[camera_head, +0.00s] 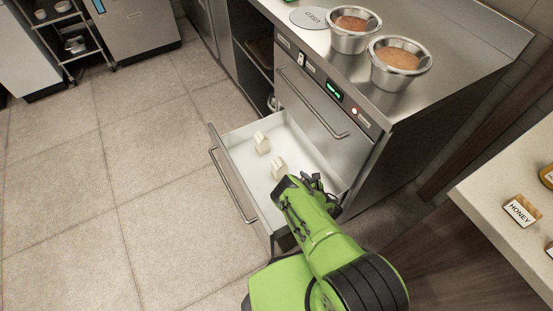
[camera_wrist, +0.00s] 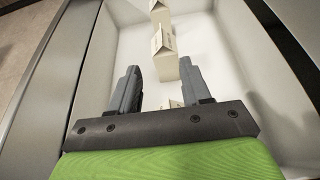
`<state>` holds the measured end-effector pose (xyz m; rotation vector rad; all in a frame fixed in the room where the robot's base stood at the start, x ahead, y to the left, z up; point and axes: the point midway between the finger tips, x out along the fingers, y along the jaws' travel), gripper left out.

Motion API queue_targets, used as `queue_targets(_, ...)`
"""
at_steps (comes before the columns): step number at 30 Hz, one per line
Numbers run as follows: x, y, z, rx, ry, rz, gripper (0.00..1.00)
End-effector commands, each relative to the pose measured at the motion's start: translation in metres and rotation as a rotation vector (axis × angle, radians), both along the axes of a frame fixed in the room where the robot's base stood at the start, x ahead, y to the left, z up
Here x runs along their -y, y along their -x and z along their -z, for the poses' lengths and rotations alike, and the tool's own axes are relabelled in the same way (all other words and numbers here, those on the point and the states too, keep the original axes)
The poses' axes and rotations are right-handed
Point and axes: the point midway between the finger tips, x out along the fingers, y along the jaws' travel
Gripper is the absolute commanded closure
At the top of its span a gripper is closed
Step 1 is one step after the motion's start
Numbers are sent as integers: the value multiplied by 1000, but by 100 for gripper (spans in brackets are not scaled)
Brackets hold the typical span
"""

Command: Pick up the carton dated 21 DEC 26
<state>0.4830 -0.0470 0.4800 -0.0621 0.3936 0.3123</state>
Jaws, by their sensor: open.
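Small cream gable-top cartons stand in a row in an open white drawer (camera_head: 308,149). In the head view one carton (camera_head: 262,144) is farther off and another carton (camera_head: 279,167) is beside my gripper's end. The wrist view shows a far carton (camera_wrist: 160,12), a middle carton (camera_wrist: 166,66) just beyond the fingertips, and a sliver of a near carton (camera_wrist: 176,104) low between the fingers. My gripper (camera_wrist: 158,72) is open, above the drawer. In the head view my arm hides its fingers. Some dark print shows on the cartons, but I cannot read any date.
The drawer front with its bar handle (camera_head: 232,187) is at the left. A steel counter (camera_head: 455,45) above holds two sauce wells (camera_head: 399,63) (camera_head: 352,29) and a round lid (camera_head: 309,18). A pale counter with a HONEY label (camera_head: 521,211) is at the right. Tiled floor at left is clear.

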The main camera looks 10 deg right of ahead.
Motion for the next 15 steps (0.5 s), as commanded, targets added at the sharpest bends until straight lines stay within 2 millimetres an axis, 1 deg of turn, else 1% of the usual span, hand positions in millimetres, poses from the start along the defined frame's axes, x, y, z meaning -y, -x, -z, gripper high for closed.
queue_targets(2,-3,-8,5,4,-1,-4,52)
queue_targets(9,-20,-61,30,5,-3,-1,52)
queue_targets(12,-25,-79,39,3,-4,1,52)
queue_targets(15,-29,-89,42,1,-1,1,52)
